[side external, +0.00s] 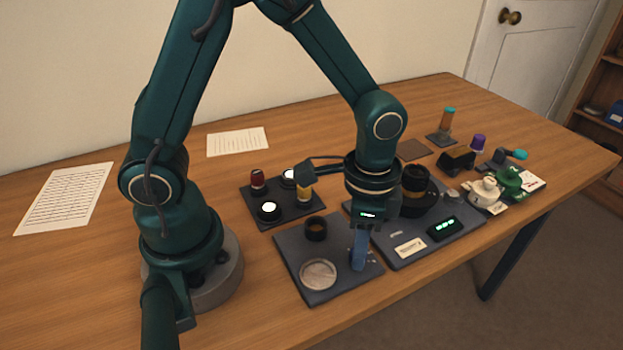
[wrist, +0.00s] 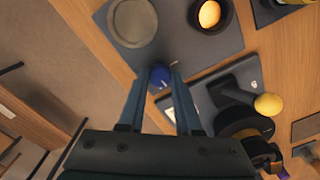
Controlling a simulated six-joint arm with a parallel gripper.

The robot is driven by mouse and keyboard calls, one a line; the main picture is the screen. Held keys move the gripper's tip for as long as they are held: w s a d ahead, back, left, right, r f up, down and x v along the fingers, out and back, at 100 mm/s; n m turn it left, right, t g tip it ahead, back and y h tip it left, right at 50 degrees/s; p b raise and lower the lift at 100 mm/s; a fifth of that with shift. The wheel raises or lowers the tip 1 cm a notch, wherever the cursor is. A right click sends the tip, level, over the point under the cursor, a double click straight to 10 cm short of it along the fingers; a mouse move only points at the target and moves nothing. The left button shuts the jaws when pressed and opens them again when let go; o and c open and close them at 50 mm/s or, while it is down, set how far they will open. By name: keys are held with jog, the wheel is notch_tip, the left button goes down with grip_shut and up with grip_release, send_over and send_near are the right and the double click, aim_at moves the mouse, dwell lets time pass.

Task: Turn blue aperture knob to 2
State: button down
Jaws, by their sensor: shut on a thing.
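The blue aperture knob (wrist: 159,77) shows in the wrist view at the edge of a dark grey plate (wrist: 190,48), between my two fingertips. My gripper (wrist: 160,72) is shut on it from both sides. In the side view my gripper (side external: 360,262) points down at the front right part of the same plate (side external: 300,262), and its fingers mostly hide the knob. Any scale marks around the knob are hidden or too small to read. The black lens (side external: 415,186) stands on a second grey base behind my gripper, with a small display (side external: 444,228) showing green digits.
A round shallow dish (side external: 318,274) and a dark cup (side external: 316,229) sit on the plate near my gripper. A dark tray (side external: 247,209) with small parts lies behind. Several small parts, including a green one (side external: 508,181), stand at the right.

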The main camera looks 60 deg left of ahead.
jog(key=n, duration=0.8)
jog(key=shift+n, duration=0.4)
jog(key=n, duration=0.3)
jog(key=shift+n, duration=2.2)
jog(key=c, duration=0.6)
grip_release()
